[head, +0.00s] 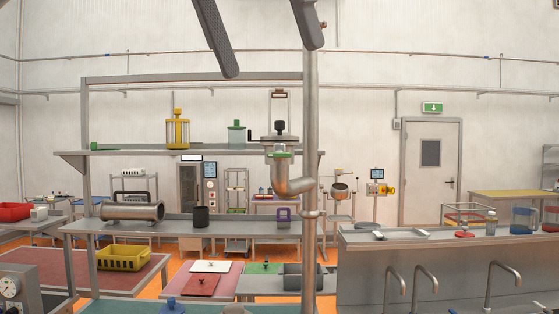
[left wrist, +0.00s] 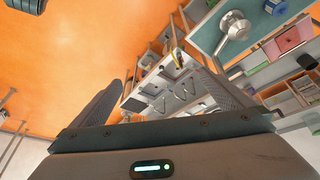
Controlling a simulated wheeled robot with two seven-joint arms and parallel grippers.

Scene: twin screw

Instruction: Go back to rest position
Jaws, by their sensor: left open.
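My left gripper (head: 272,60) hangs at the top of the head view, with its two dark grey fingers spread wide apart. Nothing is between the fingers, and they are in front of the bare wall, above the shelf rack. In the left wrist view my left gripper (left wrist: 160,72) also shows open and empty, with one finger at each side. The floor and benches behind it appear tilted. My right gripper is in neither view.
A metal rack with an upper shelf (head: 120,153) stands ahead, holding a yellow-framed vessel (head: 178,131). A grey counter with taps (head: 450,265) is at right. A yellow crate (head: 123,258) sits lower left.

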